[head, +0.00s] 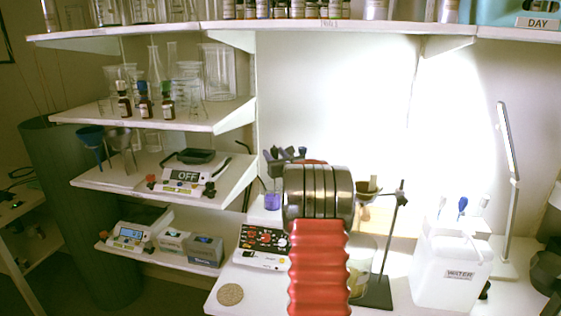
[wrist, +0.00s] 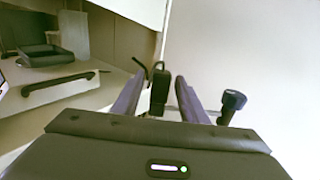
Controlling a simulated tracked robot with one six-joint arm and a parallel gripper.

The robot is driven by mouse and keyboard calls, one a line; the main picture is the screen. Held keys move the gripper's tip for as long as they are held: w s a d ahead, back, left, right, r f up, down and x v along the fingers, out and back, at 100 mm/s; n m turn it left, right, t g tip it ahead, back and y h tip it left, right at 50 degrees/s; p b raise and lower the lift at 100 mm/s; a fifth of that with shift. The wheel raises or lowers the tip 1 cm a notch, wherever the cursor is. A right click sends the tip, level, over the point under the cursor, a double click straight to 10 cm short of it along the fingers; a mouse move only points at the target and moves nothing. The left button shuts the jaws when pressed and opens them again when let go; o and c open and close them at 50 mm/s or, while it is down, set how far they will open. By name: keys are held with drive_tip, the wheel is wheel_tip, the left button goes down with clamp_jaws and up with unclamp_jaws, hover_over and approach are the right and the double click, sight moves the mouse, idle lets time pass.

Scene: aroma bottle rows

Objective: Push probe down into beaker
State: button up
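A glass beaker (head: 361,268) with yellowish contents stands on the bench, partly hidden behind my arm. A black upright piece with a curved cable (wrist: 159,90), possibly the probe, shows between my fingers in the wrist view. My gripper (wrist: 160,82) has its fingers apart, with narrow gaps visible on both sides of this piece. I cannot tell how deep it lies between them. In the head view, my arm's metal joint hides most of the gripper (head: 287,155) and the area behind it. The probe's lower end is not visible.
A dark lab stand (head: 390,245) is right of the beaker, and a white water container (head: 450,270) further right. A control box with knobs (head: 262,246) is at left. A black knob (wrist: 232,101) sits close to my right finger.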

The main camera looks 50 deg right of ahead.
drive_tip(key=v, duration=1.3)
drive_tip(key=shift+s, duration=0.25)
drive_tip(key=shift+a, duration=0.15)
